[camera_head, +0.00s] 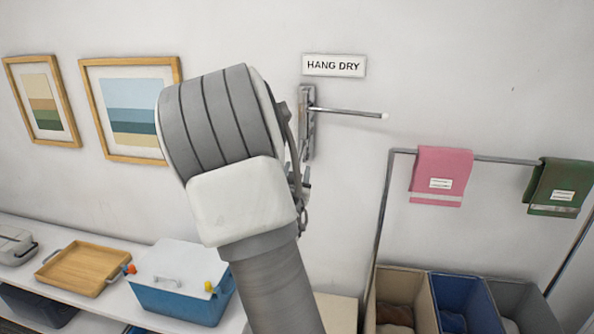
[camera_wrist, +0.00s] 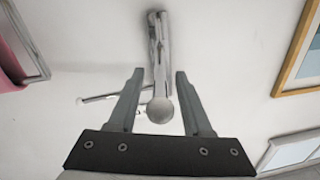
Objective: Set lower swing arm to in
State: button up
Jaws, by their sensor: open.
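A metal bracket (camera_head: 307,125) is fixed to the wall under the HANG DRY sign. Its upper swing arm (camera_head: 350,112) points right along the wall; it also shows in the wrist view (camera_wrist: 100,97), partly behind a finger. The lower swing arm (camera_wrist: 161,85) stands out from the wall toward the wrist camera, its round end between my fingers. In the head view my own arm largely hides it. My gripper (camera_wrist: 159,74) is open, one finger on each side of the lower arm, with visible gaps. I cannot tell whether a finger touches it.
A rail with a pink towel (camera_head: 441,176) and a green towel (camera_head: 555,187) stands to the right, above several bins (camera_head: 464,296). Two framed pictures (camera_head: 132,107) hang at the left. A shelf below holds a wooden tray (camera_head: 80,268) and a blue cooler (camera_head: 180,282).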

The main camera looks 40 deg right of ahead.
grip_shut()
dwell(1.3)
